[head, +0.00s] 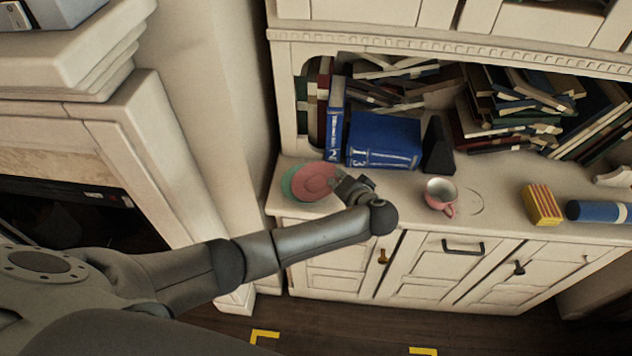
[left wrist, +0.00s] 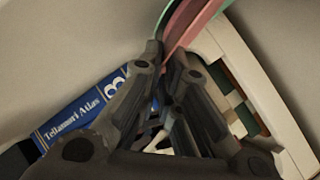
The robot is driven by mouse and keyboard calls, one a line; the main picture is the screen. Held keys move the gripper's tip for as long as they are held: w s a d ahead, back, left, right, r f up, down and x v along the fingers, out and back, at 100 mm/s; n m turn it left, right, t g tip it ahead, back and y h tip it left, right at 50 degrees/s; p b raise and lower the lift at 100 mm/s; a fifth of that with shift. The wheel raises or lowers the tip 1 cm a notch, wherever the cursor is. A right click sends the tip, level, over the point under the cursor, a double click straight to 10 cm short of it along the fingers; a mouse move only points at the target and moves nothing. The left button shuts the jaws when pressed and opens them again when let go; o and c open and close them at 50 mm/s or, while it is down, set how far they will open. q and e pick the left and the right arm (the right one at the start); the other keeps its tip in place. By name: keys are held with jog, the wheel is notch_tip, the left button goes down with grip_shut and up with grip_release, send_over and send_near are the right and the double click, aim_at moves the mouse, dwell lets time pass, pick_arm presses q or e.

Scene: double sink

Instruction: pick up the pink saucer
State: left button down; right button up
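The pink saucer (head: 314,180) is at the left end of the cabinet counter in the head view. It overlaps a green saucer (head: 289,187), which shows from under its left side. My left gripper (head: 341,183) is at the pink saucer's right edge. In the left wrist view the fingers (left wrist: 167,57) are close together, with the rim of the pink saucer (left wrist: 190,28) between their tips. The green saucer (left wrist: 176,12) runs right beside it, and I cannot tell whether the left finger touches it. My right gripper is not in view.
Blue books (head: 384,140) stand just behind the saucers. A pink cup (head: 440,193) stands right of my gripper, with a yellow striped box (head: 541,205) and a blue cylinder (head: 598,212) further right. A wall corner lies left of the counter (head: 500,225).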

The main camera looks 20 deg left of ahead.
pick_arm(q)
jog(key=shift+r, duration=0.15)
dwell(0.3)
jog(key=shift+r, duration=0.45)
jog(key=s+a+r+b, duration=0.2)
jog(key=s+r, duration=1)
jog(key=s, duration=0.2)
jog(key=w+r+m+t+h, duration=0.1)
jog(key=w+r+m+h, duration=0.2)
jog(key=r, duration=0.5)
jog(key=w+r+m+t+h, duration=0.2)
jog(key=w+r+m+h, duration=0.1)
jog(key=r, duration=0.6)
jog(key=m+h, duration=0.1)
jog(key=m, duration=0.1)
jog(key=shift+a+m+h, duration=0.25)
jog(key=shift+m+h, duration=0.05)
jog(key=shift+h, duration=0.1)
